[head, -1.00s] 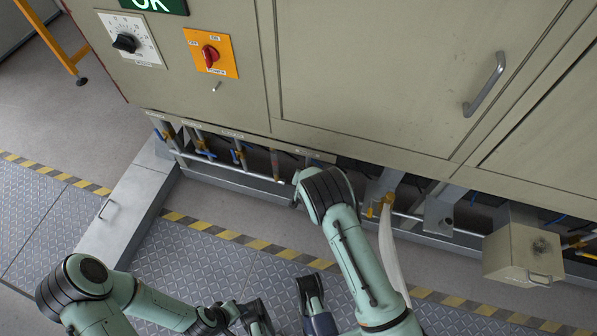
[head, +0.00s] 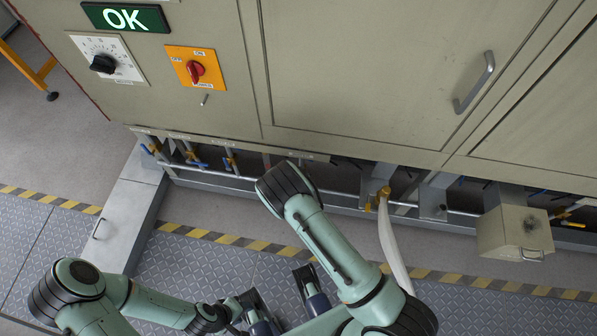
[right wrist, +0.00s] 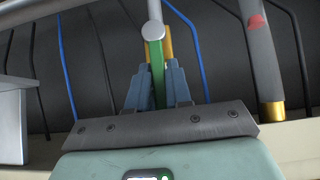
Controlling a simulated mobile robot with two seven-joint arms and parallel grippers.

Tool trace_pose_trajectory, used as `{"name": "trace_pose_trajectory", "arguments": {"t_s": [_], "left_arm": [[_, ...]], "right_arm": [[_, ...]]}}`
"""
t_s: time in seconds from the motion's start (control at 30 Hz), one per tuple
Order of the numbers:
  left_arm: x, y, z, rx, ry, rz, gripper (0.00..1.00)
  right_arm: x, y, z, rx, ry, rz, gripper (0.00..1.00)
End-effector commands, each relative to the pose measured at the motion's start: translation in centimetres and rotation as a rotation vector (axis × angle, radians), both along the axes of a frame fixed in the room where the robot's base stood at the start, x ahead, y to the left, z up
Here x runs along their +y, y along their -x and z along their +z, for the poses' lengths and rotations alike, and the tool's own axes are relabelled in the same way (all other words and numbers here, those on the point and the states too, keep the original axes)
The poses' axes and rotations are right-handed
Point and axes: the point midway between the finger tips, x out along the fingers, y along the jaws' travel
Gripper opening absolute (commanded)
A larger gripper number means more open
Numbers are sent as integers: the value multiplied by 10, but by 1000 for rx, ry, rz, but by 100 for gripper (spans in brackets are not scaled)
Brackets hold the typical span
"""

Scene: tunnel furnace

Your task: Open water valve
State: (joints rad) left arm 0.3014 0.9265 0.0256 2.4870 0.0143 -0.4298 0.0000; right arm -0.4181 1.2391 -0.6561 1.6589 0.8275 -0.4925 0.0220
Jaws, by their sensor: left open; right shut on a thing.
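In the right wrist view my right gripper (right wrist: 157,88) is shut on a green valve handle (right wrist: 158,72). The handle stands upright between the two blue-grey fingers, just below a brass fitting (right wrist: 167,45) and a pale pipe (right wrist: 153,18). In the head view my right forearm hides this gripper and the handle under the furnace's lower edge. My left gripper (head: 283,298) is open and empty over the checkered floor, far from the pipes. Several small valves, with blue handles (head: 196,163) and brass bodies, sit on the low pipes at left.
The furnace cabinet (head: 370,70) fills the top, with an orange switch plate (head: 196,76) and green OK display (head: 126,18). A white hose (head: 391,245) hangs from a yellow valve (head: 383,194). A beige box (head: 515,233) juts out at right. A grey metal step (head: 118,225) lies at left.

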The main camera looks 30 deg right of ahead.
Motion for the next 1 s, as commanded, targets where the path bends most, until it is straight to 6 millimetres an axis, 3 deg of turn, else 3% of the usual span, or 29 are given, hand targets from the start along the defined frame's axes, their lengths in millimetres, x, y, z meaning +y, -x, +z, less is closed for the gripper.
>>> {"name": "trace_pose_trajectory", "arguments": {"t_s": [0.17, 0.2, 0.23, 0.67, 1.0], "left_arm": [[0, 0, 0, 0, 0, 0, 43], [0, 0, 0, 0, 0, 0, 43], [0, 0, 0, 0, 0, 0, 43], [0, 0, 3, 1, 0, 0, 43], [0, 6, 15, 21, 3, -5, 43]], "right_arm": [[1, -1, 1, -4, 2, 4, 0], [1, -1, 1, -4, 2, 4, 32], [1, -1, 1, -4, 2, 4, 40], [5, 5, 8, -2, 1, 2, 40], [36, 45, 60, -2, 0, 6, 40]]}}
